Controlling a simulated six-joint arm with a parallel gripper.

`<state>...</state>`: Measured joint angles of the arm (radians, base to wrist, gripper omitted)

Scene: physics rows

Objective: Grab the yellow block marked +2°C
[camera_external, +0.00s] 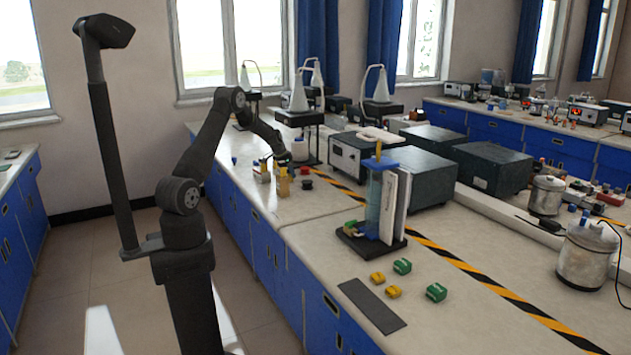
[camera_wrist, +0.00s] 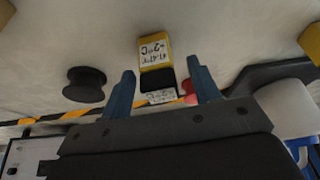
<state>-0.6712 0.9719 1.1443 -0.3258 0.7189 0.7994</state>
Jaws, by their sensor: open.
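In the wrist view a yellow block (camera_wrist: 155,40) has a white label, upside down, that appears to read +2°C. It has a dark lower end and appears between the two blue fingers of my open gripper (camera_wrist: 163,71), with gaps on both sides. Whether the fingers reach down to its height I cannot tell. In the external view my gripper (camera_external: 283,160) is low over the far part of the left bench, above a group of small yellow blocks (camera_external: 283,186). Their labels are too small to read there.
A black knob-like object (camera_wrist: 85,84) and a red object (camera_wrist: 191,88) are near the block. Other yellow pieces show at the wrist view's edges. A grey instrument box (camera_external: 357,157) stands to the right. Nearer are a stand with a blue cylinder (camera_external: 373,200) and yellow and green blocks (camera_external: 402,267).

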